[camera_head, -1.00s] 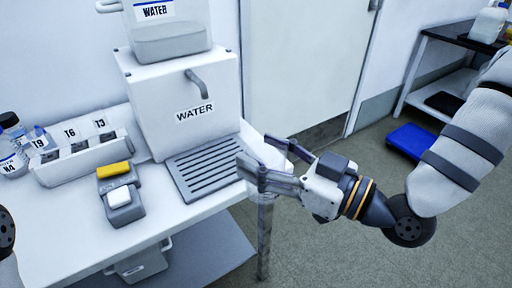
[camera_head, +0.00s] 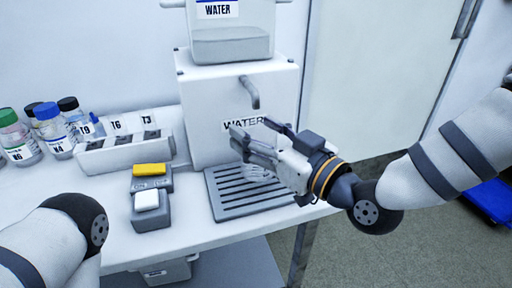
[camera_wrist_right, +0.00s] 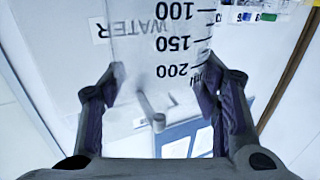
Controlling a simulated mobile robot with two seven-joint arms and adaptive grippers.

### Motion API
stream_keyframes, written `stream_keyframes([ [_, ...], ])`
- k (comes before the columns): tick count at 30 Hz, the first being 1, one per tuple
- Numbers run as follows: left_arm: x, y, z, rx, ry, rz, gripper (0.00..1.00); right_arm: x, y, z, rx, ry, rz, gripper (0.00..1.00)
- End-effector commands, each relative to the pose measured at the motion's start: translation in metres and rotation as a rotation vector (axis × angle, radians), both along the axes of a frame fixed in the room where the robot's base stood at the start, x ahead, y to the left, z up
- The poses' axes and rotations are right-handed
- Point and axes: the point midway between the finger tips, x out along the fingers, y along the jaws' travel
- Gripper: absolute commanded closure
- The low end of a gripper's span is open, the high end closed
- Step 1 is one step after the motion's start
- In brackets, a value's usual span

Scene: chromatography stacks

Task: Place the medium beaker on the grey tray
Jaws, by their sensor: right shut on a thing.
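My right gripper (camera_head: 252,136) is over the grey slatted tray (camera_head: 228,211), in front of the water dispenser. It is shut on a clear beaker (camera_head: 260,173), which shows only faintly below the fingers in the head view. In the right wrist view the beaker (camera_wrist_right: 160,45) stands between both fingers of the gripper (camera_wrist_right: 161,82), with black marks 100, 150 and 200 ml. Whether the beaker touches the tray cannot be told. My left arm shows at the lower left; its gripper is out of view.
The white water dispenser (camera_head: 205,130) with its tap (camera_head: 250,92) stands behind the tray. Left of the tray are a small grey device (camera_head: 151,213) with a yellow top, a white labelled rack (camera_head: 125,155) and several capped bottles (camera_head: 55,135). The table's front edge is close.

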Motion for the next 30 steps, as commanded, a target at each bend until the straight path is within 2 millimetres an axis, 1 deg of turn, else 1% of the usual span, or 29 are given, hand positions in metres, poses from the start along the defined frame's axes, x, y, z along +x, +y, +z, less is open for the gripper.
stream_keyframes([
  [2, -0.001, 0.0, -0.001, 0.0, 0.002, 0.0, 0.7, 0.007, 0.007, 0.0, 0.001, -0.001, 0.001, 0.88],
  [3, -0.002, 0.0, -0.002, 0.0, 0.006, 0.0, 0.7, 0.007, 0.006, -0.011, 0.0, 0.006, -0.001, 0.88],
  [6, -0.004, 0.0, -0.006, 0.0, 0.014, -0.001, 0.7, 0.006, 0.006, -0.033, 0.0, 0.006, 0.0, 0.88],
  [7, -0.005, 0.0, -0.006, 0.0, 0.015, -0.001, 0.7, 0.006, 0.006, -0.036, 0.0, 0.003, -0.001, 0.88],
  [13, -0.004, 0.0, -0.005, 0.0, 0.013, -0.001, 0.7, 0.006, 0.005, -0.034, 0.0, -0.003, 0.0, 0.88],
  [17, -0.005, 0.0, -0.007, 0.0, 0.016, -0.001, 0.7, 0.006, 0.005, -0.038, 0.0, -0.001, 0.0, 0.88],
  [18, -0.005, 0.0, -0.007, 0.0, 0.016, -0.001, 0.7, 0.006, 0.005, -0.039, -0.001, -0.001, 0.0, 0.41],
  [20, -0.005, 0.0, -0.006, 0.0, 0.015, -0.001, 0.7, 0.006, 0.005, -0.038, 0.0, -0.001, 0.0, 0.28],
  [21, -0.005, 0.0, -0.006, 0.0, 0.015, -0.001, 0.7, 0.006, 0.005, -0.038, 0.0, -0.001, 0.0, 0.23],
  [30, -0.005, 0.0, -0.006, 0.0, 0.014, -0.001, 0.7, 0.006, 0.005, -0.037, -0.001, -0.002, 0.0, 0.23],
])
